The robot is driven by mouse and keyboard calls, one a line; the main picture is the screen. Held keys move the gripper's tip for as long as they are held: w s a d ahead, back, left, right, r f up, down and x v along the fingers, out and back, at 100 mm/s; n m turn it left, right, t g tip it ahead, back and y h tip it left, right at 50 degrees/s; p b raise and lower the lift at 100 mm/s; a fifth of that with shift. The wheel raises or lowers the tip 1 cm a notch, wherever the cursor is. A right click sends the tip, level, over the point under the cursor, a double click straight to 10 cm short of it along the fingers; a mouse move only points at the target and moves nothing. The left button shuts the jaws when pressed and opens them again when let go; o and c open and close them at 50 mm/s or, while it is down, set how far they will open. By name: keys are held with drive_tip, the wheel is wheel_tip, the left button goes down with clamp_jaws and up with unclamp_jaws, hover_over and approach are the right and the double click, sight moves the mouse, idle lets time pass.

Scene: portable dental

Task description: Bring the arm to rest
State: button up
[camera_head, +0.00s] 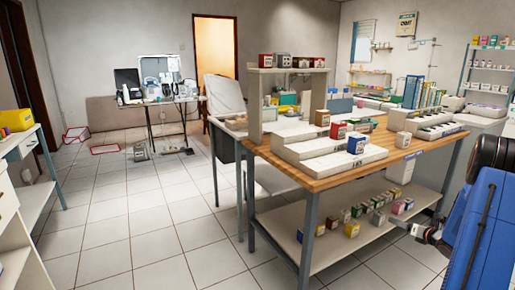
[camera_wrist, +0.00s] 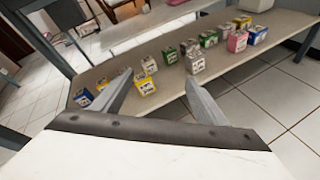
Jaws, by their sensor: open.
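My gripper (camera_wrist: 158,92) is open and empty in the wrist view, its two grey fingers spread apart. Beyond the fingertips lies the lower shelf (camera_wrist: 245,70) of the workbench, with small boxes standing on it. A yellow box (camera_wrist: 144,83) stands just past the left fingertip, and a grey-white box (camera_wrist: 195,62) stands past the right one. I cannot tell the exact gap to them. In the head view my blue arm is at the right edge, its end low beside the bench's lower shelf (camera_head: 290,262).
The wooden-topped workbench (camera_head: 330,180) carries white stepped racks and boxes, with metal legs (camera_head: 306,235) near my arm. A white shelf unit (camera_head: 20,225) stands at the left. Tiled floor (camera_head: 150,225) between them is clear. A table with equipment (camera_head: 160,100) stands at the back.

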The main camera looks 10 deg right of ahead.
drive_tip(key=w+a+r+m+g+h, duration=0.1)
drive_tip(key=a+r+m, duration=0.2)
drive_tip(key=r, duration=0.2)
drive_tip(key=w+a+r+m+h, duration=0.1)
drive_tip(key=a+r+m+h, duration=0.1)
drive_tip(key=r, duration=0.3)
drive_tip(key=s+a+r+m+g+h, duration=0.1)
drive_tip(key=s+a+r+m+g, duration=0.1)
drive_tip(key=s+a+r+m, duration=0.45)
drive_tip(key=s+a+r+m+g+h, duration=0.1)
drive_tip(key=s+a+r+m+h, duration=0.1)
drive_tip(key=s+a+r+m, duration=0.5)
drive_tip(key=s+a+m+g+y, duration=0.4)
drive_tip(key=s+a+m, duration=0.9)
drive_tip(key=s+a, duration=1.6)
drive_tip(key=s+g, duration=0.1)
drive_tip(key=s, duration=0.2)
drive_tip(key=shift+s+f+m+y, duration=0.2)
drive_tip(key=shift+s+m+y, duration=0.1)
drive_tip(key=shift+m+y, duration=0.1)
